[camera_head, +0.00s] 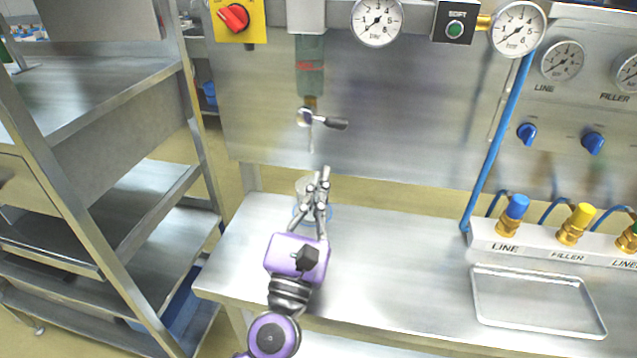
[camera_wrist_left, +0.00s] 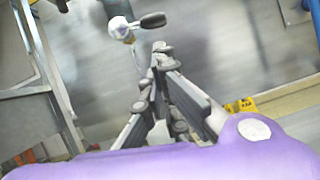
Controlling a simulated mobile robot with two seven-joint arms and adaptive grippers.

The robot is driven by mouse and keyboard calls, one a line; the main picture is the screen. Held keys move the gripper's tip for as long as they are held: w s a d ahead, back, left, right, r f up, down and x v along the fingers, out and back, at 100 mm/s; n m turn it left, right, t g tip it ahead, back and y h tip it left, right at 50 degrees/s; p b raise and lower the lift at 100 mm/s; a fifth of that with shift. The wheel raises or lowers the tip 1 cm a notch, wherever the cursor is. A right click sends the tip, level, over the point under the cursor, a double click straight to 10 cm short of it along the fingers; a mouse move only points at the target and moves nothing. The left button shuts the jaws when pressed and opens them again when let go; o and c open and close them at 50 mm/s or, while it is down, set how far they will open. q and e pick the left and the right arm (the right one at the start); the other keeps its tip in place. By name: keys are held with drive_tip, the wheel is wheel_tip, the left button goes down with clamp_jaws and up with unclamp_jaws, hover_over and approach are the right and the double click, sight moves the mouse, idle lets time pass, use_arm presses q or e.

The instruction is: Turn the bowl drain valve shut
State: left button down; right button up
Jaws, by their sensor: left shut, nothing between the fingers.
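The bowl drain valve (camera_head: 306,118) hangs under a greenish filter bowl (camera_head: 311,66) on the back panel. Its dark lever handle (camera_head: 335,123) points right, roughly level. In the left wrist view the valve (camera_wrist_left: 119,28) and its dark handle (camera_wrist_left: 152,20) show at the top, beyond the fingertips. My left gripper (camera_head: 323,178) is below the valve, apart from it, pointing up with fingertips together and empty. It also shows in the left wrist view (camera_wrist_left: 160,52). A clear container (camera_head: 303,186) stands on the bench behind the fingers, partly hidden. My right gripper is not in view.
A blue hose (camera_head: 496,140) runs down at the right. A metal tray (camera_head: 540,303) lies on the bench. A steel rack (camera_head: 150,215) stands at the left.

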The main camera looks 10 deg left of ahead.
use_arm(q)
drive_tip(key=p+x, duration=0.1)
drive_tip(key=x, duration=0.6)
drive_tip(key=shift+p, duration=0.4)
drive_tip(key=r+n+y, duration=0.1)
drive_tip(key=d+r+n+y, duration=0.1)
drive_tip(key=n, duration=0.1)
